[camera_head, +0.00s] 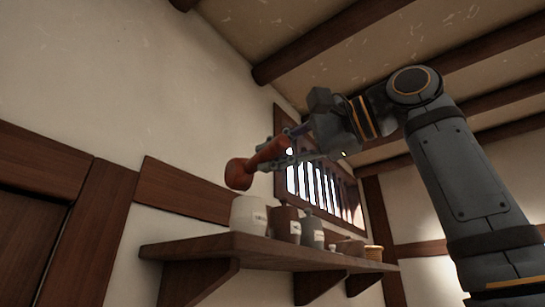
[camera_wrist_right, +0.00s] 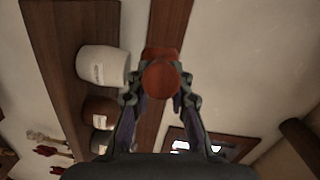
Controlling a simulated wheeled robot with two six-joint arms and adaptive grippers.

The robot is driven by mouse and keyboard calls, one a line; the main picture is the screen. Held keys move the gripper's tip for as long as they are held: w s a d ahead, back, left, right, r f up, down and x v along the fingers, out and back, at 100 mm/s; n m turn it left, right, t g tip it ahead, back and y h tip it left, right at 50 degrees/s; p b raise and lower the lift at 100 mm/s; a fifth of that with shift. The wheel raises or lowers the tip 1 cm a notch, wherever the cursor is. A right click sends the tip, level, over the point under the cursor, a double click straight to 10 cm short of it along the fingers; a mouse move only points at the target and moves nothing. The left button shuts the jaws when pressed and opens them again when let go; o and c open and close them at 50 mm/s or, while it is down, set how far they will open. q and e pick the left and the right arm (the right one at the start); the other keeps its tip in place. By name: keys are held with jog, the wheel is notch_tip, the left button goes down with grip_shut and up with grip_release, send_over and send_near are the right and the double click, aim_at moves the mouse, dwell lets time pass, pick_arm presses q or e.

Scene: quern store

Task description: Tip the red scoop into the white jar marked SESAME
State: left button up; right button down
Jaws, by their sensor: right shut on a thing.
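The red scoop (camera_head: 240,174) is held in my right gripper (camera_head: 284,150), whose fingers are shut on its handle. In the head view the scoop slopes down to the left, its rounded end above the white jar (camera_head: 247,216), apart from it. The white jar stands on the wooden shelf and bears a label too small to read. In the right wrist view the scoop (camera_wrist_right: 160,76) is between the fingers (camera_wrist_right: 160,100), and the white jar (camera_wrist_right: 100,66) is to its left. The scoop's contents cannot be seen. My left gripper is in neither view.
The wooden shelf (camera_head: 215,244) on the wall also carries a brown labelled jar (camera_head: 286,222), a grey labelled jar (camera_head: 312,230), and a yellowish pot (camera_head: 373,253) further right. A barred window (camera_head: 325,188) is behind. The wall to the left is clear of objects.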

jog(key=shift+s+a, duration=0.15)
dwell(0.3)
jog(key=shift+r, duration=0.25)
notch_tip(320, 180, up, 5)
jog(key=p, duration=0.5)
jog(key=shift+r+p, duration=0.15)
jog(key=shift+p, duration=0.2)
jog(key=shift+r, duration=0.95)
jog(key=shift+s+r, duration=0.1)
jog(key=shift+r, duration=0.1)
jog(key=shift+w+f, duration=0.1)
jog(key=shift+w, duration=0.15)
